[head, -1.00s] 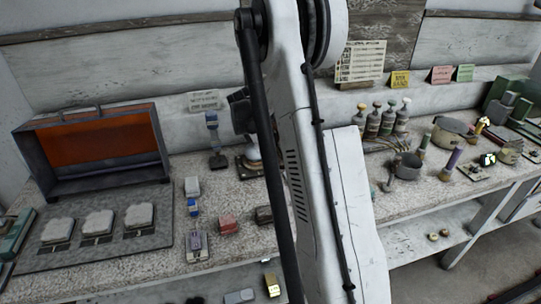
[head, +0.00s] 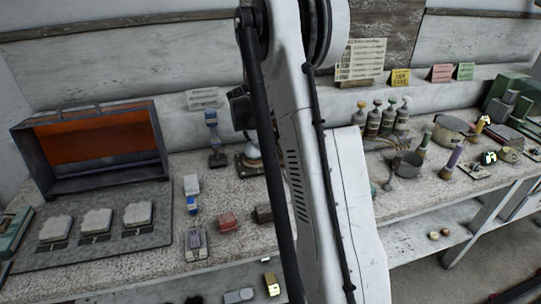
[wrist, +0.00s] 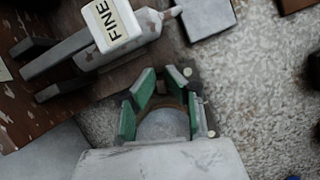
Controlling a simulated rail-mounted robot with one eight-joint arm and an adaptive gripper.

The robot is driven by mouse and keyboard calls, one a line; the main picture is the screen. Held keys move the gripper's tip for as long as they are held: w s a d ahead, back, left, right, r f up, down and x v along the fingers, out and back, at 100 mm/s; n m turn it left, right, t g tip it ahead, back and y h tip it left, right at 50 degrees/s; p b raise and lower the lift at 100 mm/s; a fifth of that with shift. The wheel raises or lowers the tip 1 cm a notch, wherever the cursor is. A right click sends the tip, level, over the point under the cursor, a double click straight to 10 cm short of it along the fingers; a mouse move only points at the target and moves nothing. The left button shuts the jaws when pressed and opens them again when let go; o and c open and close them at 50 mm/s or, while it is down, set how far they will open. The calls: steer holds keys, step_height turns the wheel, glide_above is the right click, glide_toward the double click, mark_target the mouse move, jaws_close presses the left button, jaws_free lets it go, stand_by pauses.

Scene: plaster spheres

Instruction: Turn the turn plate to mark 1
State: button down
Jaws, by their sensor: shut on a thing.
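In the wrist view, my gripper (wrist: 162,105) has green-padded fingers closed around a round grey piece with a brown rim, which I take to be the turn plate (wrist: 165,125). A pale part at the bottom covers its near side. I see no number mark on it. In the head view, my arm hides most of this spot. Only a pale rounded shape on a dark base (head: 243,166) shows beside the arm, and my fingers cannot be made out there.
In the wrist view, a block labelled FINE (wrist: 113,24) stands close beyond the fingers, at upper left. An orange-backed case (head: 95,150) is at left. Pots and bottles crowd the right.

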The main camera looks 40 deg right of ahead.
mark_target(269, 171)
steer(key=shift+s+a+m+g+y+b, duration=0.35)
steer(key=shift+a+m+b, duration=0.15)
steer(key=shift+m, duration=0.6)
steer(key=shift+s+a+m+g+y+b, duration=0.3)
steer(key=shift+m+b, duration=0.2)
steer(key=shift+m, duration=0.6)
steer(key=shift+s+a+m+y+b, duration=0.15)
steer(key=shift+a+m+y+b, duration=0.35)
steer(key=shift+m, duration=0.55)
steer(key=shift+s+a+m+y+b, duration=0.2)
steer(key=shift+a+m, duration=0.4)
steer(key=shift+m, duration=0.45)
steer(key=shift+w+a+m+y+b, duration=0.1)
steer(key=shift+a+m+y+b, duration=0.3)
steer(key=shift+m, duration=0.55)
steer(key=shift+w+a+m+y+b, duration=0.15)
steer(key=shift+a+m+y, duration=0.3)
steer(key=shift+m, duration=0.5)
steer(key=shift+w+a+m+y, duration=0.1)
steer(key=shift+a+m+y, duration=0.2)
steer(key=shift+a+m, duration=0.6)
steer(key=shift+d+m+t+b, duration=0.15)
steer(key=shift+m+t+b, duration=0.15)
steer(key=shift+m, duration=0.2)
steer(key=c, duration=1.8)
jaws_free()
steer(key=v, duration=1.2)
steer(key=shift+w+d, duration=0.15)
steer(key=shift+w, duration=0.05)
